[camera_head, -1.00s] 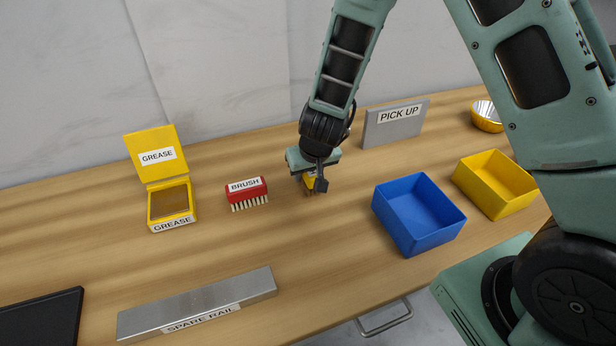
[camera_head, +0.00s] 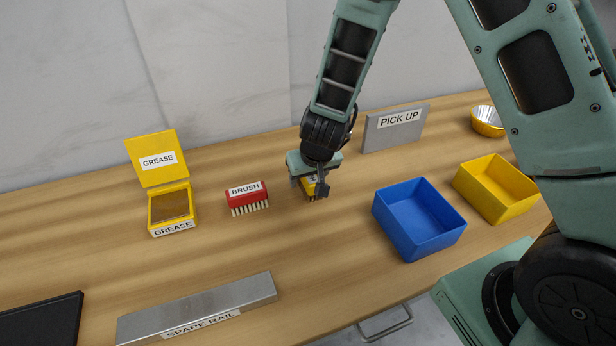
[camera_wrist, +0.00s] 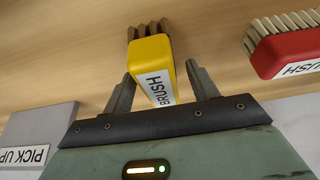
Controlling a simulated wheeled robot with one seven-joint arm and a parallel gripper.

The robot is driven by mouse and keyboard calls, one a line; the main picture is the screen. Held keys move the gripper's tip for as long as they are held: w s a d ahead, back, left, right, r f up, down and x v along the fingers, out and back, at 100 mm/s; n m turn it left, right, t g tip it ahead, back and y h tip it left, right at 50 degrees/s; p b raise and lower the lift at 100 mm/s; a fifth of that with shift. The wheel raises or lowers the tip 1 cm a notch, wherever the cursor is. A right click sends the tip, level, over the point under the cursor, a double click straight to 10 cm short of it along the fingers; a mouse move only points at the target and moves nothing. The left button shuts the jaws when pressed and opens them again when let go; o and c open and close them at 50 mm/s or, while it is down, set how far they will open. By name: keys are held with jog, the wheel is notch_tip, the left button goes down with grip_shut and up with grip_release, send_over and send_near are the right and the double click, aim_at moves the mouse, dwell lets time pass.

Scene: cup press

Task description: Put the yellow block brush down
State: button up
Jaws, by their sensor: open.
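The yellow block brush (camera_wrist: 150,58) has a white BRUSH label and brown bristles. In the wrist view it lies between the two fingers of my gripper (camera_wrist: 160,85), with a gap visible on each side. In the head view the yellow brush (camera_head: 311,186) is mostly hidden by my gripper (camera_head: 314,190), with its bristles at or near the tabletop (camera_head: 280,260). My gripper is open around the brush, low over the table.
A red brush (camera_head: 246,197) stands to the left, and a yellow grease box (camera_head: 172,208) with its lid up is farther left. A blue bin (camera_head: 418,218) and a yellow bin (camera_head: 497,188) stand to the right. A PICK UP sign (camera_head: 394,128) is behind. A spare rail (camera_head: 200,305) lies in front.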

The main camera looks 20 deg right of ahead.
jog(key=p+v, duration=0.3)
jog(key=v, duration=0.7)
jog(key=shift+s+r+p, duration=0.15)
jog(key=shift+r+p, duration=0.2)
jog(key=shift+p, duration=0.05)
jog(key=shift+s+a+r, duration=0.2)
jog(key=shift+a, duration=0.05)
jog(key=s+a+r+n+g+y, duration=0.2)
jog(key=s+a+r+n+y, duration=0.1)
jog(key=s+a+r, duration=0.45)
jog(key=s+d+r+n+g+h, duration=0.1)
jog(key=s+r+n, duration=0.1)
jog(key=s, duration=0.6)
jog(key=s+r+n+g+h, duration=0.1)
jog(key=s+r+n, duration=0.1)
jog(key=s, duration=0.6)
jog(key=shift+s+d+n, duration=0.2)
jog(key=shift+d+n, duration=0.2)
